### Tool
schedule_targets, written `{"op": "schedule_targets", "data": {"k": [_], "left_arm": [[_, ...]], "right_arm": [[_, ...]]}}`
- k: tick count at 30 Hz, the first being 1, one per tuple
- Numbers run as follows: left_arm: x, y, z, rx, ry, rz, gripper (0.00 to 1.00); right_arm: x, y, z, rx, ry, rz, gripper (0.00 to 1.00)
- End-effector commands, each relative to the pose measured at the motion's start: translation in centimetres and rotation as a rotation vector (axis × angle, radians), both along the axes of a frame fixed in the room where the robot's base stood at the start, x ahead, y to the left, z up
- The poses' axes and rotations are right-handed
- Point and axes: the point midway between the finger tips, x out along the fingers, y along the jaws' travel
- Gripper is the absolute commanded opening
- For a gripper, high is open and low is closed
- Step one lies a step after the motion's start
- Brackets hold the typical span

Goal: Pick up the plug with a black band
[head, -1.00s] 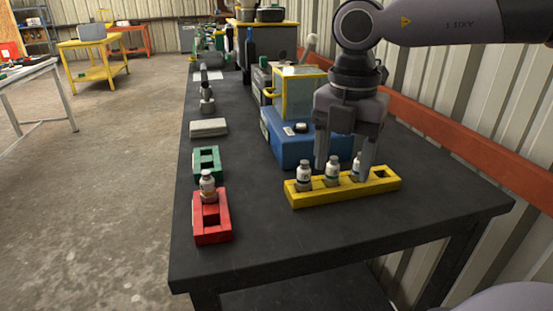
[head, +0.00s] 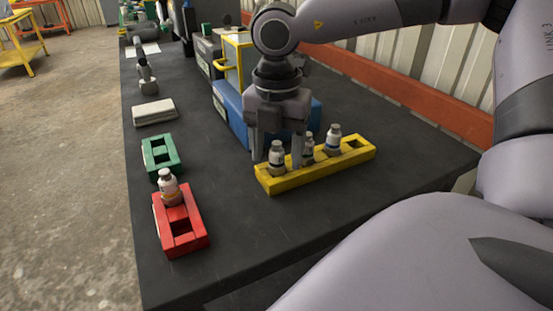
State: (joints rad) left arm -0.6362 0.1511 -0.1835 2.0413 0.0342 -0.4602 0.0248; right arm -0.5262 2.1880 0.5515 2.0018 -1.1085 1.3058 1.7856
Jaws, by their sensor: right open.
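Three small white plugs shaped like capped bottles stand upright in the yellow rack (head: 330,170). The left plug (head: 276,159) has a dark, seemingly black band. The middle plug (head: 308,151) is partly hidden by a finger, and its band is unclear. The right plug (head: 333,141) has a dark, bluish band. A fourth plug (head: 169,188) with an orange-looking band stands in the red rack (head: 198,241). My right gripper (head: 277,152) points down, open, its fingers on either side of the left plug. I cannot tell whether they touch it. My left gripper is out of view.
An empty green rack (head: 160,165) lies beyond the red one. A grey block (head: 153,112) lies farther back. A blue box (head: 230,118) stands close behind my right gripper. The dark table (head: 260,240) is clear between the red and yellow racks.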

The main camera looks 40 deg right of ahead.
Motion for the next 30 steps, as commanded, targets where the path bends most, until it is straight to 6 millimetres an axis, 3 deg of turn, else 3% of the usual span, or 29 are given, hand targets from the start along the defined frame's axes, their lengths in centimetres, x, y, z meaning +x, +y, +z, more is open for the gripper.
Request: {"op": "schedule_targets", "data": {"k": [9, 15, 25, 30], "left_arm": [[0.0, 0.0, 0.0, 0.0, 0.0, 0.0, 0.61], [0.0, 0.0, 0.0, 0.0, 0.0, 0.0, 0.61], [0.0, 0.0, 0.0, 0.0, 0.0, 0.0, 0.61], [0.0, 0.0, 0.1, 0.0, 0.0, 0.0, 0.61]], "right_arm": [[0.0, 0.0, -0.6, 0.001, -0.002, -0.001, 0.63], [0.0, 0.0, -0.6, 0.001, -0.002, -0.001, 0.03], [0.0, 0.0, -0.3, 0.0, -0.002, -0.001, 0.03], [0.1, 0.0, 1.0, -0.002, -0.005, 0.0, 0.03]]}}
